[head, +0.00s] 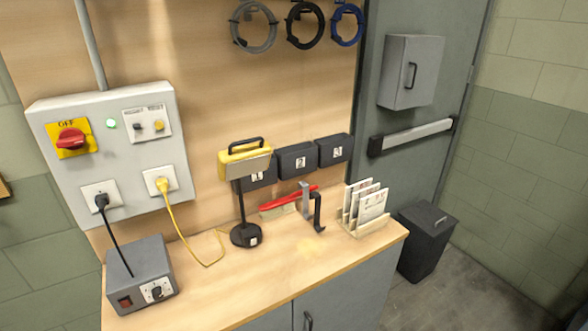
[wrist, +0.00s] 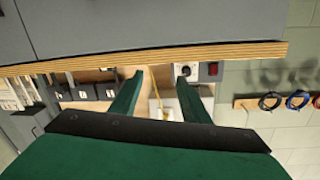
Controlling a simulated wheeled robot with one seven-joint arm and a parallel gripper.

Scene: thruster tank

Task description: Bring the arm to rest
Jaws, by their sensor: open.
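My gripper (wrist: 160,77) shows in the wrist view as two green fingers spread apart, with nothing between them. It is open and empty. The wrist view is upside down, with the workbench's wooden edge (wrist: 110,64) across the upper part, beyond the fingertips. No part of my arm shows in the head view, and the workbench (head: 215,300) is seen there without the gripper over it. I cannot tell the exact distance from the fingers to the bench edge.
On the bench stand a grey switch box (head: 140,275), a yellow-headed lamp-like stand (head: 245,165), a red-handled tool (head: 290,198) and a card rack (head: 365,210). A power panel (head: 110,150) hangs on the wall. A dark bin (head: 425,245) stands at the right. Floor beside it is clear.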

